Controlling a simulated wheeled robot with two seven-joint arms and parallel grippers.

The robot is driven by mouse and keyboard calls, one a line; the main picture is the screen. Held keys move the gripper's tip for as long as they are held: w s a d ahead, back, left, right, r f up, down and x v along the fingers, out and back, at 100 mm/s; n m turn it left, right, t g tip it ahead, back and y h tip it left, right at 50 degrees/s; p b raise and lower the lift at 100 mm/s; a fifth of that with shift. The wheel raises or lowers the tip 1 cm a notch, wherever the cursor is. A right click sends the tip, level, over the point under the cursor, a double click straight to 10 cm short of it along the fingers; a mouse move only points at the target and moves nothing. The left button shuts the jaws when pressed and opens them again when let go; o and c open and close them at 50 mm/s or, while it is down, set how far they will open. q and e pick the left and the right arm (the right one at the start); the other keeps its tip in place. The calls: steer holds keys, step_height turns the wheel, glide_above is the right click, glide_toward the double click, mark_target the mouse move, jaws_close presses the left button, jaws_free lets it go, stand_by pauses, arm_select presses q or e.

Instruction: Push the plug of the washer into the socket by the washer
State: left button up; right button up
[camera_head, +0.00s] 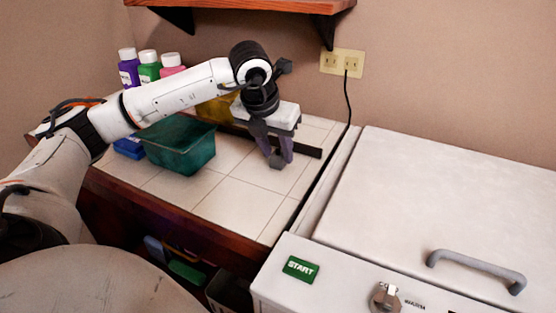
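The cream wall socket (332,61) is on the back wall above the tiled counter, left of the washer. A black cord (348,104) runs from the socket's right outlet down to the gap beside the washer. Its plug end (346,73) is at that outlet, too small to tell how far it is in. The white washer (430,200) stands at the right with its lid closed. My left gripper (281,161) points down over the counter, left of the cord and apart from it. Its fingertips are close together, with nothing clearly between them. My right gripper is not in view.
A green bin (180,146), a blue box (129,147) and purple (128,70), green (149,68) and pink (172,65) bottles stand on the counter's left. A wooden shelf (240,5) hangs above. The front tiles are clear.

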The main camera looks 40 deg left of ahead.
mark_target(277, 156)
arm_select(q)
steer(key=c, duration=0.7)
steer(key=shift+o, duration=0.2)
steer(key=shift+r, duration=0.1)
step_height(277, 156, up, 10)
steer(key=p, duration=0.1)
